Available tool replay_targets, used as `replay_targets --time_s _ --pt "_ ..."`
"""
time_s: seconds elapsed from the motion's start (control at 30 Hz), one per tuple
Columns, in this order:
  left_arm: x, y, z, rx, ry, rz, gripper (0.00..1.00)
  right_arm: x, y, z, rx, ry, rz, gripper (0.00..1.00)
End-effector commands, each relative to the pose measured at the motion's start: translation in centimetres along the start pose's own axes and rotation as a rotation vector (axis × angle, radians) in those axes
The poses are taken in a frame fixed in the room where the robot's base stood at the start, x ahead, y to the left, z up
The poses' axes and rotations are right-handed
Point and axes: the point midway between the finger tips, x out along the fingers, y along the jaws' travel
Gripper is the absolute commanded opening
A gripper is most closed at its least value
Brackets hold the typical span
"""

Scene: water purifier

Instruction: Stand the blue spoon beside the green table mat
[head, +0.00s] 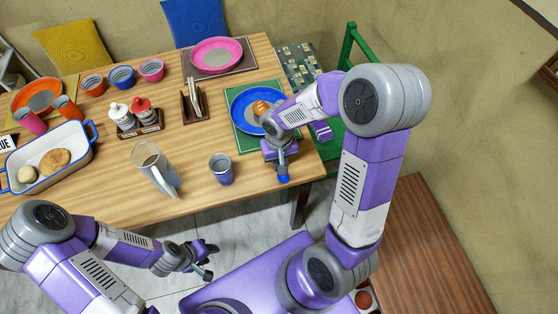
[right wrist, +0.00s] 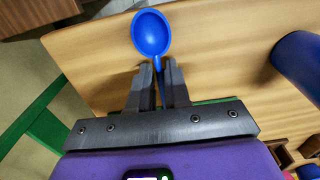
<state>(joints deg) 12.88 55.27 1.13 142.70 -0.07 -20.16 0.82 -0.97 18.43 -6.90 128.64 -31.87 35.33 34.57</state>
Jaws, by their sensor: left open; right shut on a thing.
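The blue spoon (head: 283,179) is at the near side of the table, below the green table mat (head: 245,146) in the head view. My right gripper (head: 283,158) is shut on its handle. In the right wrist view the spoon's bowl (right wrist: 151,32) points away from the fingers (right wrist: 159,85), over bare wood. I cannot tell whether the spoon touches the table. The mat carries a blue plate (head: 238,110) with a brown round item, partly hidden by my right arm. My left gripper (head: 207,261) is open and empty, below the table's front edge.
A blue-purple cup (head: 221,170) stands left of the spoon, and a clear pitcher (head: 154,167) stands further left. A wooden holder (head: 195,104) is left of the mat. A green chair (head: 346,50) is beyond the table's right end. Bare wood lies between cup and spoon.

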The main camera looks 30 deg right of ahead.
Motion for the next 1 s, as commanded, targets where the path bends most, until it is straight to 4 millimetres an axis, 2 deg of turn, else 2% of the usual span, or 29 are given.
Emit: replay_targets --time_s 0.23,0.27,0.4,0.77,0.87,1.0 --pt "0.6 -0.2 0.0 0.000 0.000 0.000 0.42 0.7 0.0 0.0 0.000 0.000 0.000 0.00" --pt "0.5 -0.2 0.0 0.000 0.000 0.000 0.42 0.5 0.0 0.0 0.000 0.000 0.000 0.22" --pt "0.5 -0.2 0.0 0.000 0.000 0.000 0.42 0.5 0.0 0.0 0.000 0.000 0.000 0.42" --pt "0.1 0.0 0.0 0.000 0.000 0.000 0.42 0.1 0.0 0.0 0.000 0.000 0.000 0.42" --pt "-0.5 0.2 0.0 0.000 0.000 0.000 0.42 -1.1 0.0 -0.1 0.000 0.003 -0.001 0.42" --pt "-1.7 0.6 0.1 0.000 0.000 0.000 0.42 -4.2 0.0 -0.1 0.000 0.006 -0.002 0.42"
